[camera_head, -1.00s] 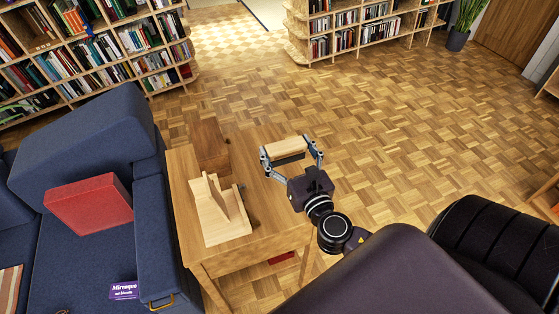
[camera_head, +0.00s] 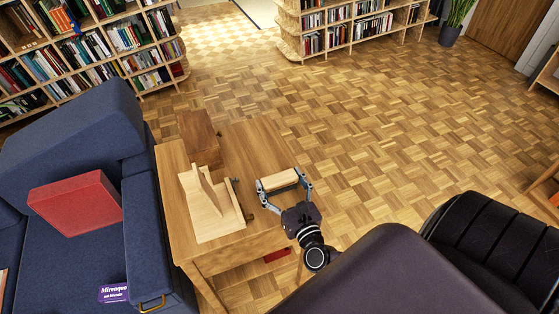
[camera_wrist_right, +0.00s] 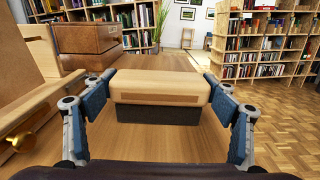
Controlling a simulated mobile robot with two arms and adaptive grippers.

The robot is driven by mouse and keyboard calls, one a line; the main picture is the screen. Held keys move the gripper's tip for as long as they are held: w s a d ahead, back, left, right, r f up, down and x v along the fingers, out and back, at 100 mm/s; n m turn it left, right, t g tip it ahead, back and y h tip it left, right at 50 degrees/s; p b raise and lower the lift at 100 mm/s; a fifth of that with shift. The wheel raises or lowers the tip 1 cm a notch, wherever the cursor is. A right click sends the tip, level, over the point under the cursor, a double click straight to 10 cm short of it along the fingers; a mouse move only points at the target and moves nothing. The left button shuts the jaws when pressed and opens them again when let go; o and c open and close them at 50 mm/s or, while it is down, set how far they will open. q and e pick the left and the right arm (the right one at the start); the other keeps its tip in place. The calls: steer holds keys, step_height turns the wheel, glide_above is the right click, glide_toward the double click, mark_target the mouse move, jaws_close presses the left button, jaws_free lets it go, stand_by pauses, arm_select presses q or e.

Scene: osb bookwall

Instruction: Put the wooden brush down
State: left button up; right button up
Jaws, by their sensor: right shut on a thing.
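The wooden brush (camera_head: 279,180) is a light wooden block, with a dark lower part that shows in the right wrist view (camera_wrist_right: 160,87). My right gripper (camera_head: 283,184) is shut on it, one finger at each end; the fingers also show in the right wrist view (camera_wrist_right: 160,100). The brush is over the right part of the wooden side table (camera_head: 251,140). I cannot tell whether its dark underside touches the tabletop. My left gripper is not in view.
A light wooden stand (camera_head: 207,207) and a brown wooden box (camera_head: 199,137) are on the table, left of the brush. A blue sofa (camera_head: 80,150) with a red cushion (camera_head: 76,203) adjoins the table's left side. The tabletop behind the brush is clear.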

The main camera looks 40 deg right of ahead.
steer(key=shift+f, duration=0.15)
steer(key=o, duration=1.2)
steer(key=shift+o, duration=0.2)
